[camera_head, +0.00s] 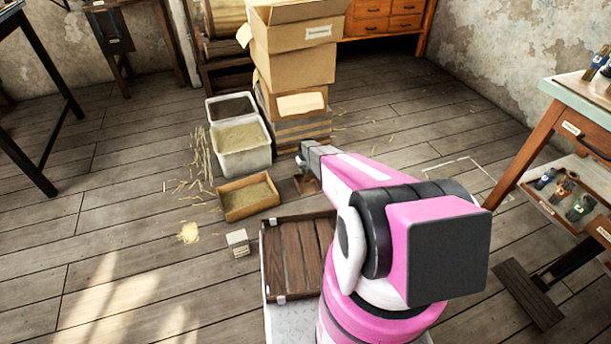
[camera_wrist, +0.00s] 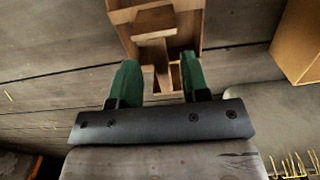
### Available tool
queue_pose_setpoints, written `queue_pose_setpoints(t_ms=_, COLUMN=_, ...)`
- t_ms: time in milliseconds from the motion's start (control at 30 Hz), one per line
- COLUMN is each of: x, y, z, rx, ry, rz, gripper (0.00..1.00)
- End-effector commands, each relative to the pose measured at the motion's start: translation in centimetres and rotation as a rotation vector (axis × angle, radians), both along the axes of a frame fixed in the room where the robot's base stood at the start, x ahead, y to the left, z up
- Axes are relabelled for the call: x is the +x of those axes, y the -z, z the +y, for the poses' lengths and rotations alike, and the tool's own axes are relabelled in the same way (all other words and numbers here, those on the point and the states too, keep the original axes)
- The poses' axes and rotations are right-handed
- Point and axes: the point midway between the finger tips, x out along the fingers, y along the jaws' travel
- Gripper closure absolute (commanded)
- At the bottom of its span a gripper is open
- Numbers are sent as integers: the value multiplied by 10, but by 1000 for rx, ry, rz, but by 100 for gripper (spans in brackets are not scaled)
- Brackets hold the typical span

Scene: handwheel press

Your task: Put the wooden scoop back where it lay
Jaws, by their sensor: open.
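In the wrist view my gripper (camera_wrist: 159,63) has its two green fingers spread apart. A brown wooden piece that looks like the wooden scoop (camera_wrist: 122,16) lies just beyond the fingertips. A narrow part of it reaches back between the fingers, and I cannot tell whether either finger touches it. In the head view a small brown wooden thing (camera_head: 306,185), likely the same scoop, shows at the floor below the end of my arm.
A shallow wooden box of shavings (camera_head: 235,211) and a white bin (camera_head: 246,165) stand left of my arm. Stacked cartons (camera_head: 290,65) rise behind. A slatted wooden platform (camera_head: 297,250) is in front. A marked outline (camera_head: 465,160) on bare floor lies to the right.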

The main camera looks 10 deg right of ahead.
Motion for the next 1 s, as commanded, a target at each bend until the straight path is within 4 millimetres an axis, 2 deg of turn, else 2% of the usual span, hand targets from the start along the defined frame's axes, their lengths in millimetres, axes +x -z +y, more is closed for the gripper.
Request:
queue_pose_setpoints(t_ms=33, x=-3, y=-13, z=0, rx=0, ry=0, rz=-1, gripper=58)
queue_pose_setpoints(t_ms=133, x=-2, y=-34, z=0, rx=0, ry=0, rz=-2, gripper=58)
queue_pose_setpoints(t_ms=333, x=-3, y=-61, z=0, rx=0, ry=0, rz=0, gripper=58)
queue_pose_setpoints(t_ms=467, x=-21, y=-93, z=0, rx=0, ry=10, rz=-1, gripper=58)
queue_pose_setpoints(t_ms=567, x=-58, y=-139, z=0, rx=0, ry=27, rz=-2, gripper=58)
queue_pose_setpoints(t_ms=700, x=-127, y=-221, z=-1, rx=1, ry=64, rz=-5, gripper=58)
queue_pose_setpoints(t_ms=800, x=-178, y=-275, z=-1, rx=1, ry=92, rz=-5, gripper=58)
queue_pose_setpoints(t_ms=1000, x=-282, y=-369, z=-1, rx=3, ry=146, rz=-6, gripper=58)
